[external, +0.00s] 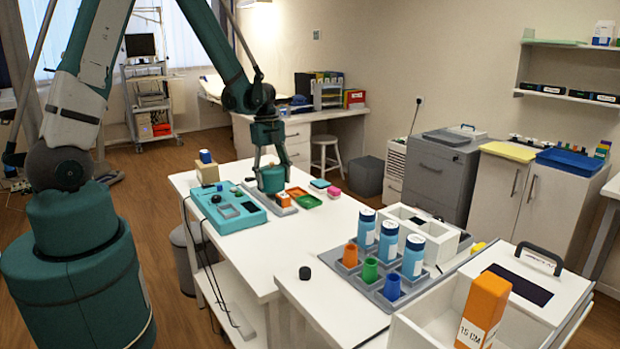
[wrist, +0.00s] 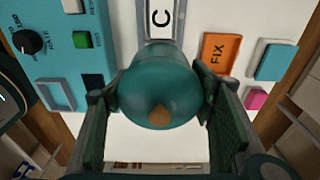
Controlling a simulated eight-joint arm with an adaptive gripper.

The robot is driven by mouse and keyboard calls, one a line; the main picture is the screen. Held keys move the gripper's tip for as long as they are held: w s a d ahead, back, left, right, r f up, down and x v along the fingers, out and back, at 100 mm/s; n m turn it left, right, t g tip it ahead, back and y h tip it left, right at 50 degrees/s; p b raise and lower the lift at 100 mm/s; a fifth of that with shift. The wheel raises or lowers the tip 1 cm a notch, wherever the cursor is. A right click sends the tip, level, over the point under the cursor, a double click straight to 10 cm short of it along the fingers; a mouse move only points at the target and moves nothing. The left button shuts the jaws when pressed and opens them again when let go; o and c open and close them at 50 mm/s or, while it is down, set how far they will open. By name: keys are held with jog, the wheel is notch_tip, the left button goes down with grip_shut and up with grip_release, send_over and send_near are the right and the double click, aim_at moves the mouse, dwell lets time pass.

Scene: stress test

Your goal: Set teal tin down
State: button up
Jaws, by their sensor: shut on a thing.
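The teal tin (wrist: 158,85) is rounded, with a small tan spot on the end facing the wrist camera. My gripper (external: 271,178) is shut on it, with one finger on each side. In the external view the tin (external: 272,181) is over the white table, between the teal panel box and the orange tray. I cannot tell whether its underside touches the surface below. In the wrist view a grey-framed plate marked C (wrist: 161,20) lies just beyond the tin, partly hidden by it.
The teal panel box (external: 228,210) with a knob lies left of the tin. An orange FIX tray (wrist: 217,52), a teal block (wrist: 275,60) and a pink block (wrist: 256,98) lie to the right. Blue-labelled bottles (external: 388,240) stand in a grey rack closer to the camera. The table's middle is clear.

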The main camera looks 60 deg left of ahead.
jog(key=o, duration=1.4)
jog(key=shift+r, duration=0.25)
jog(key=shift+r+p, duration=0.65)
jog(key=shift+p, duration=0.1)
jog(key=r, duration=0.3)
jog(key=a+r, duration=0.1)
jog(key=r, duration=0.7)
jog(key=shift+a+r, duration=0.2)
